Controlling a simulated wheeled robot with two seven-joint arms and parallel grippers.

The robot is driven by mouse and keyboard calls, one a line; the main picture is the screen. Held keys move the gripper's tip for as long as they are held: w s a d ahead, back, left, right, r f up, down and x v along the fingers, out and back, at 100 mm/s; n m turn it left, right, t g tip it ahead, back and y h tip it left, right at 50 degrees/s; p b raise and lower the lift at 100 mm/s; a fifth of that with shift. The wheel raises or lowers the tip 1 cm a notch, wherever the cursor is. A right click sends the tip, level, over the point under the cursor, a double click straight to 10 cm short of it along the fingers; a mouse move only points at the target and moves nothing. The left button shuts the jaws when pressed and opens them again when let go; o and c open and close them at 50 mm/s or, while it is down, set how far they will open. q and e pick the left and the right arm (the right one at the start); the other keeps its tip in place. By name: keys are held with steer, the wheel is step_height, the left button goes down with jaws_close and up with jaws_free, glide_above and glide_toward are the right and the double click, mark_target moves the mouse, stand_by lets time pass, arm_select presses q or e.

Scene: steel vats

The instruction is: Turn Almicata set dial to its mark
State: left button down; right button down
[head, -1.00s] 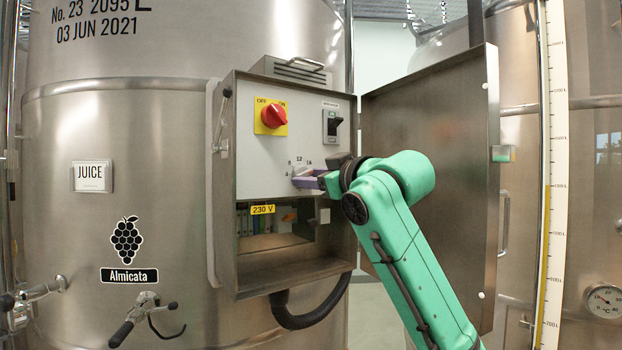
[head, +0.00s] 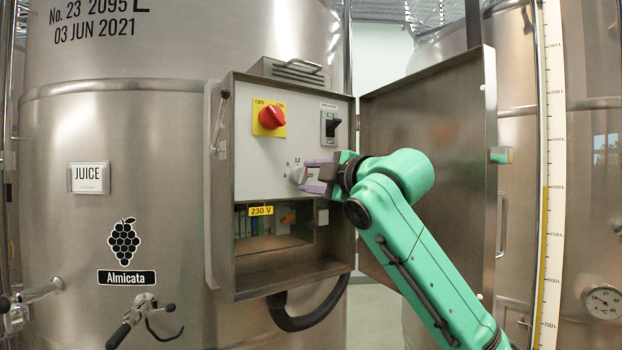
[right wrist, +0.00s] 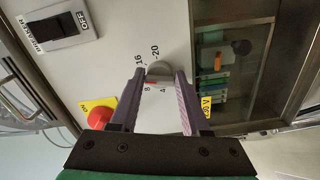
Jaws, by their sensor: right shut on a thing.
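The set dial (head: 298,174) is a small grey knob on the white panel of the open control box on the Almicata vat. My right gripper (head: 314,174), with purple fingers, is shut on it and covers part of it and its scale. In the right wrist view the dial (right wrist: 159,70) sits between the two fingertips (right wrist: 160,76). Numbers 16, 20, 8 and 4 show around it, and a small red mark (right wrist: 153,83) lies at its edge. I cannot tell exactly where the dial points. My left gripper is out of view.
A red rotary switch (head: 271,117) on a yellow plate and a black breaker switch (head: 331,124) are above the dial. The open box door (head: 428,150) stands to the right, behind my right arm. A 230 V label (head: 261,211) and an open recess are below.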

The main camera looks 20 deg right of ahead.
steer(key=shift+r+n, duration=0.1)
steer(key=shift+n, duration=1.2)
steer(key=shift+c, duration=1.9)
jaws_free()
steer(key=shift+s, duration=0.1)
